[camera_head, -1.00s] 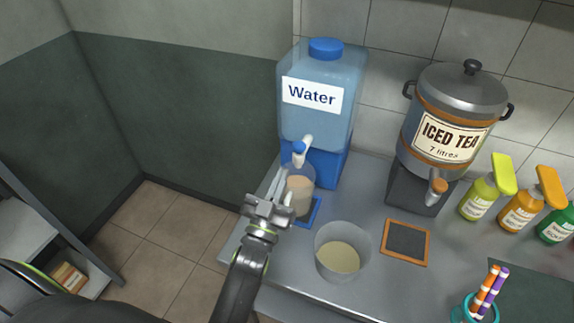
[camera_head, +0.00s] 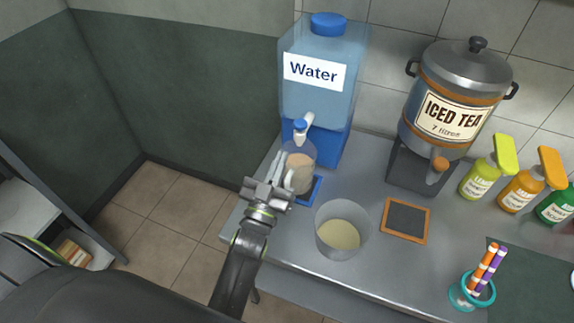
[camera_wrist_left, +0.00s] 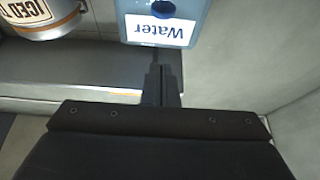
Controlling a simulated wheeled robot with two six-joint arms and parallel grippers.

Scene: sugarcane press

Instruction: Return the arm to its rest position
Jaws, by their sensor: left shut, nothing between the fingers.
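My left gripper (camera_head: 282,168) is shut and empty. In the head view it overlaps the left side of a clear cup of brownish liquid (camera_head: 300,160) that stands on a blue mat (camera_head: 309,191) under the water tap; I cannot tell whether they touch. In the left wrist view the fingers (camera_wrist_left: 161,82) are together and point toward the water dispenser (camera_wrist_left: 160,30). My left arm reaches in from the bottom over the counter's left edge. My right gripper is not in view.
The blue water dispenser (camera_head: 318,90) and the iced tea urn (camera_head: 452,105) stand at the back. A clear container (camera_head: 340,236) is close right of my arm. An orange-framed board (camera_head: 405,220), several bottles (camera_head: 517,194) and a straw cup (camera_head: 470,293) lie further right. Floor at left is free.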

